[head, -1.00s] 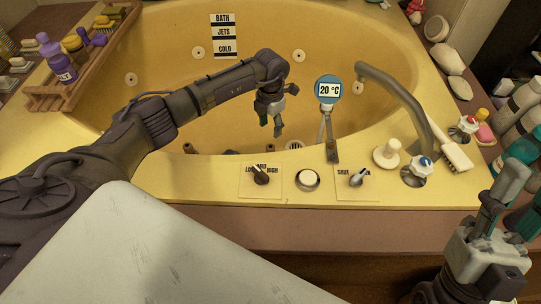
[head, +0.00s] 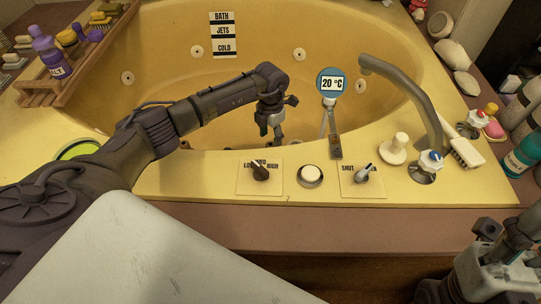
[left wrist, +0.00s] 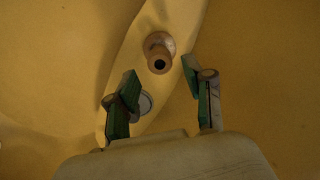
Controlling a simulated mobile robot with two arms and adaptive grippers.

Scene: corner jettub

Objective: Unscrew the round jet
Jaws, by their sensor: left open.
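In the left wrist view a round jet (left wrist: 158,55) with a dark centre hole stands out from the yellow tub surface. My left gripper (left wrist: 165,92) is open, its green-padded fingers spread just below the jet in the picture, with nothing between them. A pale disc (left wrist: 146,103) is partly hidden behind the left finger. In the head view my left gripper (head: 272,128) points down inside the tub (head: 250,85), behind the front rim. Whether it touches anything is unclear. My right gripper (head: 502,235) is at the lower right, outside the tub, and its jaws are unclear.
Round fittings (head: 299,54) dot the tub's inner wall. The front rim carries a dark knob (head: 261,171), a button (head: 310,176), a grey knob (head: 364,173), a thermometer (head: 331,82) and a curved faucet (head: 412,95). A wooden tray (head: 95,70) holds bottles at left.

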